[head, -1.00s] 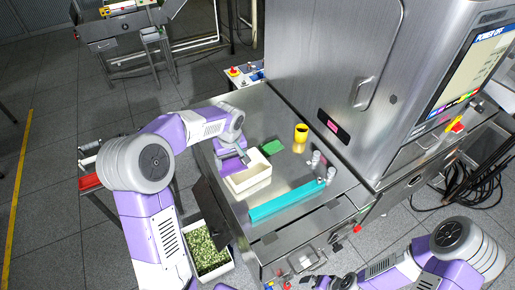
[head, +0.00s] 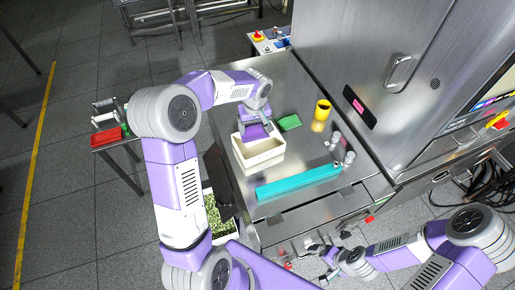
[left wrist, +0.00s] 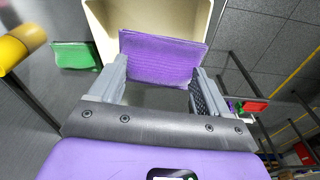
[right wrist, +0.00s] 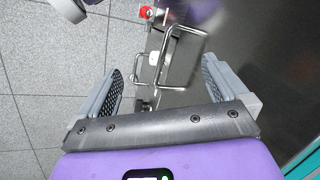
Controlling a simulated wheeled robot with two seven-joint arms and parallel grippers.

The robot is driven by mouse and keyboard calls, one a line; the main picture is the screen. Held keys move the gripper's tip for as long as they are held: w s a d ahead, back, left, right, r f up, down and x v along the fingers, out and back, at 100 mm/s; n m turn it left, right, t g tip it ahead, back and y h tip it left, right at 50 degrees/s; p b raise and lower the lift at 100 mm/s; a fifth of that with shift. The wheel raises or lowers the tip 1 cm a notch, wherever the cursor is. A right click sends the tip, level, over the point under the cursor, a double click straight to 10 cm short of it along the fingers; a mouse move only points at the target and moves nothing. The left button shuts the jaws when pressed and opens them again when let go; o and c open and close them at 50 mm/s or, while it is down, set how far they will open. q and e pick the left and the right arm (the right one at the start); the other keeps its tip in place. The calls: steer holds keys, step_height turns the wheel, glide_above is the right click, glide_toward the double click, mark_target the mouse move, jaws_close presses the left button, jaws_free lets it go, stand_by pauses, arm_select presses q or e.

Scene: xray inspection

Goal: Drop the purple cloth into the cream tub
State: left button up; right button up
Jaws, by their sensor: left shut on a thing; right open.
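The purple cloth (left wrist: 162,60) is a flat folded piece with a ribbed surface. My left gripper (left wrist: 155,85) is shut on it, with a finger at each side. In the head view the cloth (head: 256,131) is at the far side of the cream tub (head: 262,160), above its opening. The tub is an open rectangular box on the steel table; its rim and inside also show behind the cloth in the left wrist view (left wrist: 105,25). I cannot tell whether the cloth touches the tub. My right gripper (right wrist: 160,90) is open and empty, low by the table's front edge.
Grey metal pieces (head: 347,158) are at the right. The steel machine (head: 390,60) bounds the table's right side.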

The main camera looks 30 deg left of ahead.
arm_select(q)
steer(key=shift+f, duration=0.1)
steer(key=o, duration=1)
steer(key=shift+c, duration=0.2)
step_height(320, 180, up, 8)
steer(key=shift+s+d+f, duration=0.2)
steer(key=shift+s+d, duration=0.1)
steer(key=shift+d, duration=0.05)
